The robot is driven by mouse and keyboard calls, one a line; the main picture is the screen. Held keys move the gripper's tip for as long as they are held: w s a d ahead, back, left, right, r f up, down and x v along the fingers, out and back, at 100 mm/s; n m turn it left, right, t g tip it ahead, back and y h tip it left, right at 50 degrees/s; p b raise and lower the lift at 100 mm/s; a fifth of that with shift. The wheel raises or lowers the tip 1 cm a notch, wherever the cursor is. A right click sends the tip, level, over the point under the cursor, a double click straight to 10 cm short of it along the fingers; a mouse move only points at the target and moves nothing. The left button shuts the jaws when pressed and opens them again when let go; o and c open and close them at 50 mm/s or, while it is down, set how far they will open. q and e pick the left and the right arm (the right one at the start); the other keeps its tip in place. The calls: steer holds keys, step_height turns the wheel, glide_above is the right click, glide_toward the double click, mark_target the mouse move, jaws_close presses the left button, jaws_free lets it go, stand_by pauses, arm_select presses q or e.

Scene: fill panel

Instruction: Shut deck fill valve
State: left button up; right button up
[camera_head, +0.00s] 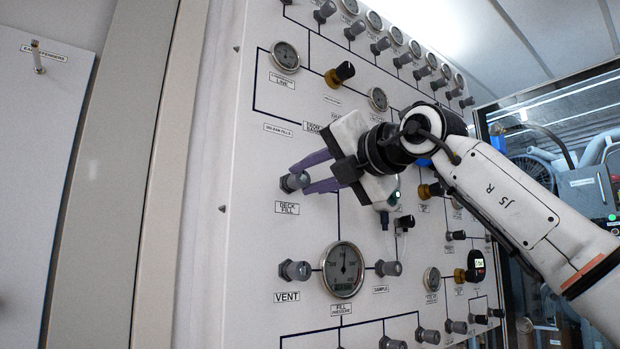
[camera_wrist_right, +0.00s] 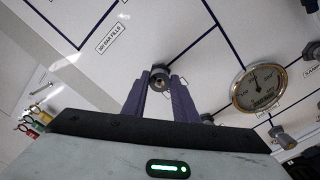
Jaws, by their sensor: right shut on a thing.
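The deck fill valve (camera_head: 291,183) is a grey knob on the white panel (camera_head: 262,228), just above the label "DECK FILL" (camera_head: 287,208). My right gripper (camera_head: 298,178) has its purple fingers on either side of this knob and is shut on it. In the right wrist view the knob (camera_wrist_right: 160,76) shows between the tips of the two fingers, with its shaft partly hidden by them. My left gripper is in neither view.
The "VENT" knob (camera_head: 295,270) and the fill pressure gauge (camera_head: 343,269) are below the deck fill valve. A black knob on a brass base (camera_head: 340,74) is above. My right arm covers the panel's right middle. The panel's left margin is clear.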

steer(key=shift+a+f, duration=0.1)
steer(key=shift+f, duration=0.05)
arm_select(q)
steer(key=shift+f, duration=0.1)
arm_select(e)
steer(key=o, duration=1)
steer(key=shift+s+d, duration=0.3)
steer(key=shift+d, duration=0.05)
arm_select(q)
steer(key=b, duration=0.1)
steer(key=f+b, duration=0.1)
steer(key=b, duration=0.1)
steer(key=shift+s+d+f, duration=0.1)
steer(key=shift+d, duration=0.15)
arm_select(e)
steer(key=v, duration=0.9)
steer(key=shift+s+d, duration=0.1)
steer(key=shift+s, duration=0.15)
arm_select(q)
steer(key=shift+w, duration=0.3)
